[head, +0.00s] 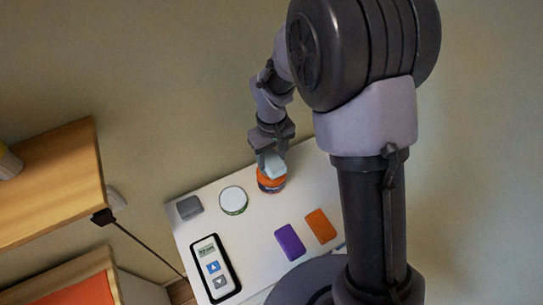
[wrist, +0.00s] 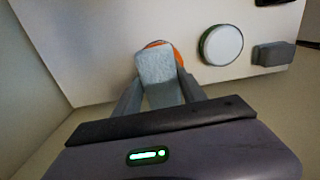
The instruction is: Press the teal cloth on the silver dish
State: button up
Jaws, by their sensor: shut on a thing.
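My gripper (head: 272,150) is shut on a pale blue-grey block-like thing, which I take for the teal cloth (head: 275,166). The cloth also shows between the fingers in the wrist view (wrist: 157,68). It is over a round orange-topped container (head: 270,184) on the white table and covers part of its top; I cannot tell whether they touch. The orange edge shows behind the cloth in the wrist view (wrist: 176,52). No dish looks plainly silver; a round tin with a pale top (head: 233,199) and a green side stands to the left.
The white table (head: 257,237) also bears a grey block (head: 189,207), a purple block (head: 289,242), an orange block (head: 320,226) and a black-edged device with a display (head: 214,267). A wooden shelf (head: 50,180) is at the left. The table's middle is clear.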

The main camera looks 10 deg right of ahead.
aim_at(272, 159)
notch_tip(272, 159, up, 7)
jog(key=p, duration=0.5)
jog(key=shift+r+p, duration=0.1)
jog(key=shift+p, duration=0.3)
jog(key=shift+f, duration=0.2)
